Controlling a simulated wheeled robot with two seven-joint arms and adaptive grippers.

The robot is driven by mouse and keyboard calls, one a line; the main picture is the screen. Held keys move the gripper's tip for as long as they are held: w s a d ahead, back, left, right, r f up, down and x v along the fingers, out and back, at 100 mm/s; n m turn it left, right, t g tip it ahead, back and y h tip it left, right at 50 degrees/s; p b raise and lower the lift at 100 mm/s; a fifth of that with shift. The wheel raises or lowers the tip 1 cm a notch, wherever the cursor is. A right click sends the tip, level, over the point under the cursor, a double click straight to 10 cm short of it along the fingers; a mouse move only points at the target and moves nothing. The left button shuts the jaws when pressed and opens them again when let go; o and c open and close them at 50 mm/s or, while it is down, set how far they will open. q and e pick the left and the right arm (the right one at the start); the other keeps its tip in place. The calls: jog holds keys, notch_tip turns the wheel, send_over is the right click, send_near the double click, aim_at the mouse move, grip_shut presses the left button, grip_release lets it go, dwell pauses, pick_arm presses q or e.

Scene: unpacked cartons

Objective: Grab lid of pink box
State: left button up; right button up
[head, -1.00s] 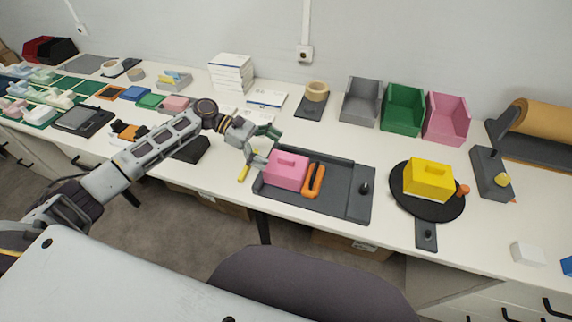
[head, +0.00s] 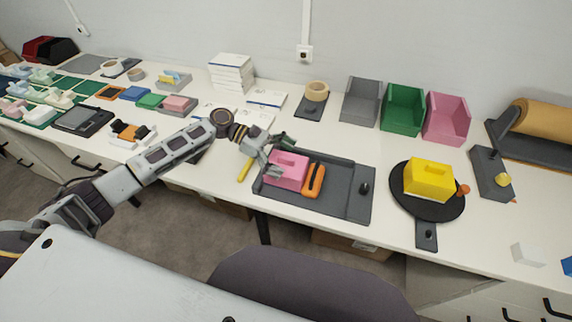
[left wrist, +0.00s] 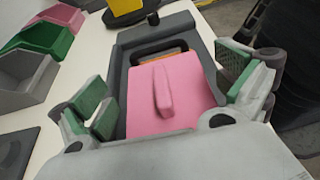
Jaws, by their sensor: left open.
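The pink box (head: 286,171) sits at the left end of a dark grey tray (head: 343,202) on the white table. Its lid, with a raised ridge handle, faces up in the left wrist view (left wrist: 172,92). My left gripper (head: 281,157) is open at the box, partly covering its top left in the head view. In the left wrist view its green-padded fingers (left wrist: 168,92) stand apart on either side of the lid. I cannot tell whether they touch the box. My right gripper does not show.
An orange-handled tool (head: 314,180) lies in the tray right beside the box. A yellow box (head: 429,179) stands on a black round plate (head: 404,204) to the right. Grey (head: 360,101), green (head: 403,109) and pink (head: 446,118) bins stand behind. A chair back (head: 310,285) is in front.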

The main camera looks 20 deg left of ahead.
pick_arm(q)
jog(key=shift+d, duration=0.1)
jog(key=shift+c, duration=0.3)
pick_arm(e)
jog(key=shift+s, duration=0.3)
pick_arm(q)
jog(key=shift+c, duration=1.2)
jog(key=c, duration=0.5)
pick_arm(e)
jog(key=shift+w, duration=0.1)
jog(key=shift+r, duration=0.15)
